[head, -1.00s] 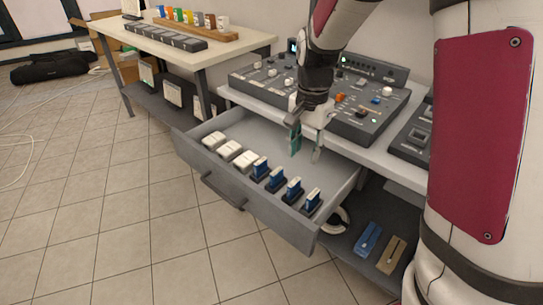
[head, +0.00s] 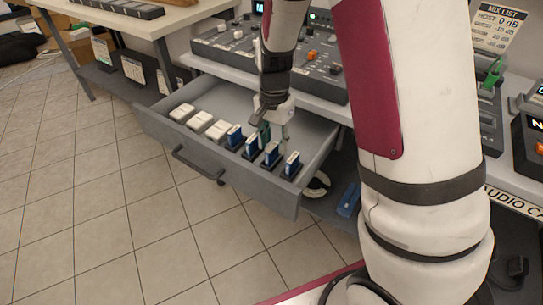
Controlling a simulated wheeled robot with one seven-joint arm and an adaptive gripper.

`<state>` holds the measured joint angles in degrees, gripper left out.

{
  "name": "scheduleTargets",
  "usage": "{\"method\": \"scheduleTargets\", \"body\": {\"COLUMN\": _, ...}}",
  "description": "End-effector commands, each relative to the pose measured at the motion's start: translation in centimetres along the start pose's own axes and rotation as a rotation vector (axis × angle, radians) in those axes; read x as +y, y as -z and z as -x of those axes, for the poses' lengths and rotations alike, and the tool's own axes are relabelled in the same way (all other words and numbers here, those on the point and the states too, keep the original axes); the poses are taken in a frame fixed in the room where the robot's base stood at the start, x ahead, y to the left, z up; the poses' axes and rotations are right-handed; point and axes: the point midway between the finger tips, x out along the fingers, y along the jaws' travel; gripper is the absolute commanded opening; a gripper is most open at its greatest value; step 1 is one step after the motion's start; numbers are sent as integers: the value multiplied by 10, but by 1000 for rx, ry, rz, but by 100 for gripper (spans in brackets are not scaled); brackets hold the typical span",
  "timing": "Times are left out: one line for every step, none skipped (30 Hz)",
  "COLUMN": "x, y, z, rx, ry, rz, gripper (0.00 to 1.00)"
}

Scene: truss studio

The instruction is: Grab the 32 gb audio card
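Several blue cards stand upright in dark holders in the open drawer (head: 300,207). No capacity label can be read, so I cannot tell which is 32 GB. My gripper (head: 275,135) points down over the drawer, just behind the blue cards. Its fingers look apart, one greenish and one pale. Contact with a card cannot be made out.
A mixing console (head: 225,45) stands on the table above the drawer. My arm hides much of the right side. Tiled floor (head: 90,220) is open at the left.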

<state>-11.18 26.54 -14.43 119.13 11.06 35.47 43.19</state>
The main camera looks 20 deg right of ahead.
Motion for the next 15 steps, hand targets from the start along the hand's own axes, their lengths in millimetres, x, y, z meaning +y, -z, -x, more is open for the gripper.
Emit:
{"method": "scheduleTargets", "body": {"x": -1, "y": -2, "z": -10, "rx": -3, "ry": -4, "rz": 1, "gripper": 37}}
{"method": "scheduleTargets", "body": {"x": -2, "y": -2, "z": -14, "rx": -3, "ry": -4, "rz": 0, "gripper": 37}}
{"method": "scheduleTargets", "body": {"x": -4, "y": -3, "z": -20, "rx": -3, "ry": -3, "rz": 0, "gripper": 37}}
{"method": "scheduleTargets", "body": {"x": -5, "y": -4, "z": -25, "rx": -2, "ry": -3, "rz": 0, "gripper": 37}}
{"method": "scheduleTargets", "body": {"x": -4, "y": -4, "z": -30, "rx": -2, "ry": -4, "rz": -1, "gripper": 37}}
{"method": "scheduleTargets", "body": {"x": -4, "y": -4, "z": -35, "rx": -3, "ry": -5, "rz": -1, "gripper": 37}}
{"method": "scheduleTargets", "body": {"x": -4, "y": -4, "z": -38, "rx": -2, "ry": -4, "rz": -1, "gripper": 37}}
{"method": "scheduleTargets", "body": {"x": -4, "y": -3, "z": -40, "rx": -1, "ry": -3, "rz": 0, "gripper": 37}}
{"method": "scheduleTargets", "body": {"x": -4, "y": -3, "z": -42, "rx": -1, "ry": -3, "rz": 0, "gripper": 37}}
{"method": "scheduleTargets", "body": {"x": -4, "y": -3, "z": -42, "rx": 0, "ry": -2, "rz": 0, "gripper": 37}}
{"method": "scheduleTargets", "body": {"x": -4, "y": -3, "z": -42, "rx": 0, "ry": -2, "rz": 0, "gripper": 37}}
{"method": "scheduleTargets", "body": {"x": -4, "y": -4, "z": -42, "rx": 0, "ry": -2, "rz": 0, "gripper": 37}}
{"method": "scheduleTargets", "body": {"x": -4, "y": -4, "z": -41, "rx": 0, "ry": -1, "rz": 0, "gripper": 37}}
{"method": "scheduleTargets", "body": {"x": -4, "y": -4, "z": -41, "rx": 0, "ry": -1, "rz": 0, "gripper": 37}}
{"method": "scheduleTargets", "body": {"x": -4, "y": -4, "z": -41, "rx": 0, "ry": -2, "rz": 0, "gripper": 37}}
